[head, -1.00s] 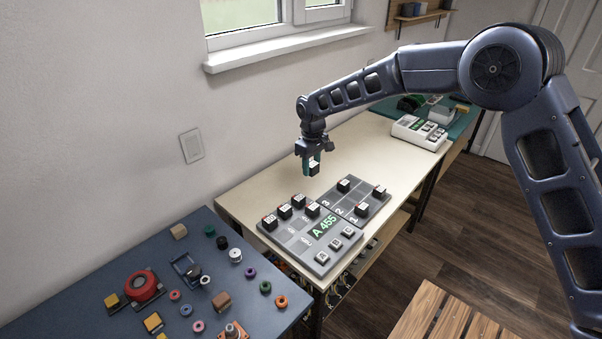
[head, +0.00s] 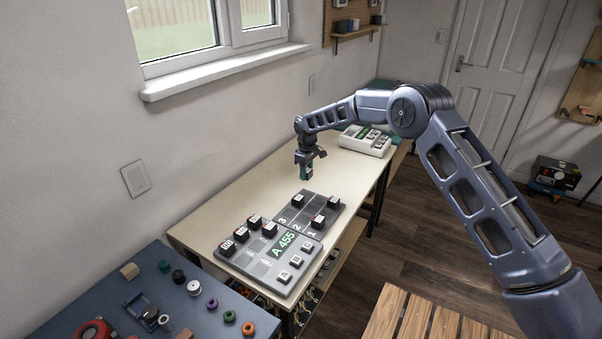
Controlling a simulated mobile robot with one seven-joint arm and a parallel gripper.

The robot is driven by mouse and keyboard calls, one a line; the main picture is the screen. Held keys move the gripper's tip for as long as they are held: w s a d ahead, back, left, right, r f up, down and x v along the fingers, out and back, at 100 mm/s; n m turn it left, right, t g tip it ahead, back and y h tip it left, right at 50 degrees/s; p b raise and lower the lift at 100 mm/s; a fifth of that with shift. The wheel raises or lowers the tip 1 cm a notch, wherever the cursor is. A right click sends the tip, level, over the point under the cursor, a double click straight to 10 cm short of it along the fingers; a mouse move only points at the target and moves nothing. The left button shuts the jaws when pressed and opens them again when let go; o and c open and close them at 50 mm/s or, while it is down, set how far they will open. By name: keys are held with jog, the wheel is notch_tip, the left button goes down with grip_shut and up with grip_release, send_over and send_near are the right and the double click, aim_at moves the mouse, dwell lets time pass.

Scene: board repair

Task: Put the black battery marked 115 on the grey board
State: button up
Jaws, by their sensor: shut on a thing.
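My gripper (head: 306,175) is shut on a small dark block, the black battery (head: 308,178), and holds it in the air beyond the far end of the boards. Its marking is too small to read. A grey board with a green A 455 display (head: 250,262) lies on the pale table, with several black batteries (head: 241,234) along its left side and white keys A, B, C on its right. Beside it, a dark grey board with lanes 1, 2, 3 (head: 310,207) bears 3 black batteries (head: 318,222). Most battery numbers are unreadable.
A blue table (head: 150,270) at lower left holds coloured spools and small parts. The pale tabletop (head: 240,195) left of the boards is bare. A wooden slatted surface (head: 420,320) is at bottom right.

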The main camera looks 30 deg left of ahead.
aim_at(306, 196)
jog(key=shift+f, duration=4.4)
jog(key=shift+f, duration=0.45)
jog(key=o, duration=1.1)
notch_tip(306, 196, up, 11)
jog(key=shift+f, duration=0.15)
